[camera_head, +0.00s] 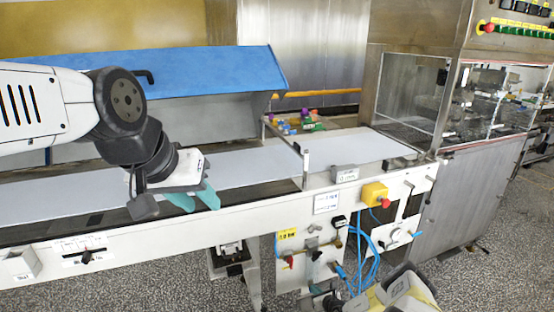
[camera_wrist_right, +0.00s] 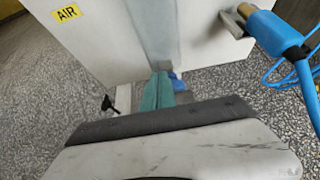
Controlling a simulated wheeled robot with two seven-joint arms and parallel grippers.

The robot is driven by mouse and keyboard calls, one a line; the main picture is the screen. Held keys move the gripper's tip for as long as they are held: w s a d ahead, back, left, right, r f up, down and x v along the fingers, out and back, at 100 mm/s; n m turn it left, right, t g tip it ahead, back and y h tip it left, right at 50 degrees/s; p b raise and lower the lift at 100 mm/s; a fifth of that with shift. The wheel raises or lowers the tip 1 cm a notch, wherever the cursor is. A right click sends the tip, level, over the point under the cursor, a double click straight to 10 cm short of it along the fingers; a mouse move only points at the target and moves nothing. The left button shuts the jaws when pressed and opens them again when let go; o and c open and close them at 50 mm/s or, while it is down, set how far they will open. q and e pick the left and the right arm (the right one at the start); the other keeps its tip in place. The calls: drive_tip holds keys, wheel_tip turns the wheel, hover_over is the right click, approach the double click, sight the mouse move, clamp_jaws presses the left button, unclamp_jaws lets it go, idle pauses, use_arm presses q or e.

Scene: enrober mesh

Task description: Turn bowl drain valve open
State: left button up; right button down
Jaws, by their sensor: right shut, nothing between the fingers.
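My right gripper (camera_wrist_right: 158,92) is shut and empty in the right wrist view, its teal fingers close together at the lower edge of a white panel (camera_wrist_right: 95,40). A small blue part (camera_wrist_right: 178,82) shows just right of the fingertips; whether they touch is unclear. A black lever (camera_wrist_right: 108,104) is further left. In the head view, small valves with a red handle (camera_head: 290,262) and a black handle (camera_head: 317,256) sit on the machine's front. I cannot tell which is the bowl drain valve. My left gripper (camera_head: 195,198) is open and empty over the conveyor's front edge.
Blue hoses (camera_head: 366,250) hang below a yellow box with a red button (camera_head: 376,194). In the right wrist view, a blue hose fitting (camera_wrist_right: 272,32) is close at the upper right. A pale conveyor belt (camera_head: 250,160) runs behind the front rail. Speckled floor is open below.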

drive_tip(key=shift+w+d+r, duration=0.1)
drive_tip(key=shift+w+d, duration=0.05)
drive_tip(key=shift+d, duration=0.35)
idle(0.4)
drive_tip(key=shift+w+d, duration=0.2)
drive_tip(key=shift+d, duration=0.4)
idle(0.4)
drive_tip(key=s+d, duration=0.2)
drive_tip(key=s, duration=0.3)
drive_tip(key=shift+s+d+r, duration=0.2)
drive_tip(key=shift+s+r, duration=0.05)
drive_tip(key=shift+r, duration=0.05)
drive_tip(key=shift+a, duration=0.1)
